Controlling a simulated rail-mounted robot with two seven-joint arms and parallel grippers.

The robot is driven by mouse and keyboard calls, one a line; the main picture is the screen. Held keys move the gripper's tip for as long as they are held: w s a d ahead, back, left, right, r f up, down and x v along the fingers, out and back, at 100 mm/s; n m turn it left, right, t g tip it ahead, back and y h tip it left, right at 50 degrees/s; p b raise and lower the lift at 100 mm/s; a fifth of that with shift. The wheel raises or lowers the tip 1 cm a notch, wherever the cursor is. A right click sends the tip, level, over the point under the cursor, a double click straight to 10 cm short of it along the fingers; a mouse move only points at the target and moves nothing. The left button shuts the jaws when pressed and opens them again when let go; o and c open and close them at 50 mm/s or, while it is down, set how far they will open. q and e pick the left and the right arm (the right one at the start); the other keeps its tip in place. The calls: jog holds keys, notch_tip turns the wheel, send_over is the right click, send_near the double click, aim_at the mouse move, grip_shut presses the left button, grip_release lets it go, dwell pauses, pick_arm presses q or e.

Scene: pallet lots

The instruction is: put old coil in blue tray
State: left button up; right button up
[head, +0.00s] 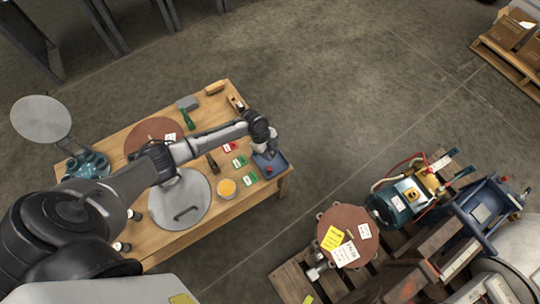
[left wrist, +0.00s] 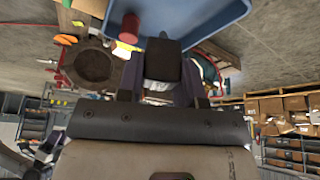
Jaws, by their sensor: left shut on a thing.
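The blue tray (head: 281,160) lies at the right end of the wooden table; its blue underside or wall also shows at the top of the left wrist view (left wrist: 215,22). My left gripper (head: 264,146) is over the tray's far side. In the left wrist view the gripper (left wrist: 162,65) is shut on a small dark block (left wrist: 163,58), which seems to be the old coil; the fingers partly hide it. My right gripper is out of view.
A pallet (head: 292,283) with a pump, motor and blue frame stands at the lower right. Bare floor lies between.

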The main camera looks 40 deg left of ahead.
pick_arm(q)
notch_tip(320, 180, down, 3)
jog(key=shift+f+b, duration=0.2)
jog(key=shift+b, duration=0.65)
jog(key=shift+f, duration=0.15)
jog(key=o, duration=0.7)
jog(key=shift+c, duration=0.2)
